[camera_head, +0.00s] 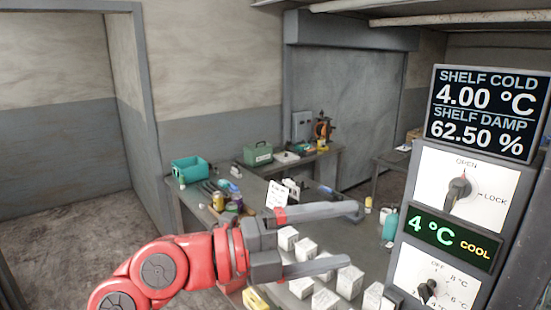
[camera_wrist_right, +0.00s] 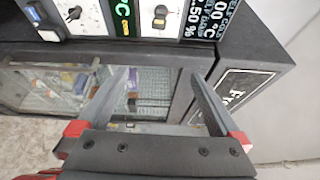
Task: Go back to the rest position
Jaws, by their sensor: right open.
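The panel's upper knob (camera_head: 460,189) sits between OPEN and LOCK marks, apart from the fingers. A lower dial (camera_head: 428,290) has temperature marks.
A display (camera_head: 487,113) reads 4.00 °C and 62.50 %; a green screen (camera_head: 447,238) reads 4 °C COOL. Several white boxes (camera_head: 350,282) lie behind and below my fingers. A workbench (camera_head: 265,168) holds a teal bin (camera_head: 188,169) and a green toolbox (camera_head: 258,153). Open floor is left.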

